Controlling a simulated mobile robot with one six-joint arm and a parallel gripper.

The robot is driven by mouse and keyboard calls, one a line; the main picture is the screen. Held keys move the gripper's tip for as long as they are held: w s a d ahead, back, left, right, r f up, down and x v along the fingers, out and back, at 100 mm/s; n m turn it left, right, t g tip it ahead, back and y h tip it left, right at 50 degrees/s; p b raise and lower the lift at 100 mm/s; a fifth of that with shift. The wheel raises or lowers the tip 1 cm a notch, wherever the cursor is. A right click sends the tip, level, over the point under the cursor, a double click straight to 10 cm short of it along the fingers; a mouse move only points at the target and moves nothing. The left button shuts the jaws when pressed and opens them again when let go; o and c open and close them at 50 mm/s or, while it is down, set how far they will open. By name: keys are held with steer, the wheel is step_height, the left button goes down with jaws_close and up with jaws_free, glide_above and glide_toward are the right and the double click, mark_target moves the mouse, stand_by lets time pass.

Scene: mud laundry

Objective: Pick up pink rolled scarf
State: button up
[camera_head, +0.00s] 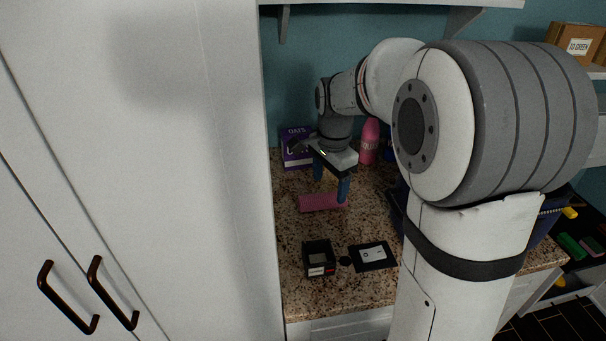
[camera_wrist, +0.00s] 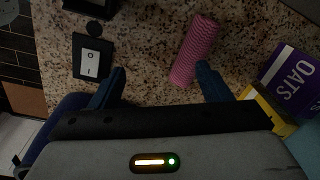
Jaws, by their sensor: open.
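The pink rolled scarf (camera_head: 321,202) lies on the speckled granite counter (camera_head: 300,288), close below my gripper in the head view. In the wrist view the scarf (camera_wrist: 194,50) is a textured pink roll, lying at a slant ahead of the fingers and nearer the right one. My gripper (camera_head: 331,188) is open with its blue fingers pointing down above the counter. In the wrist view my gripper (camera_wrist: 160,82) has its fingers wide apart with nothing between them. The scarf is apart from both fingers in the wrist view.
A purple oats box (camera_head: 296,148) and a pink bottle (camera_head: 369,141) stand behind my gripper. A tall white cabinet (camera_head: 140,150) bounds the left. A yellow item (camera_wrist: 262,103) shows in the wrist view.

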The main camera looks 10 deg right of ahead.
mark_target(319, 196)
steer(key=w+f+m, duration=0.1)
steer(key=w, duration=0.1)
steer(key=w+f+m, duration=0.3)
steer(key=w, duration=0.1)
steer(key=shift+w+a+f+m+g, duration=0.1)
steer(key=shift+w+f+m+g, duration=0.2)
steer(key=shift+w+g, duration=0.1)
steer(key=f, duration=0.7)
steer(key=shift+w+a+f, duration=0.15)
steer(key=shift+w+f, duration=0.1)
steer(key=shift+f, duration=0.1)
steer(key=c, duration=1.1)
steer(key=shift+r, duration=0.1)
step_height(319, 196, up, 10)
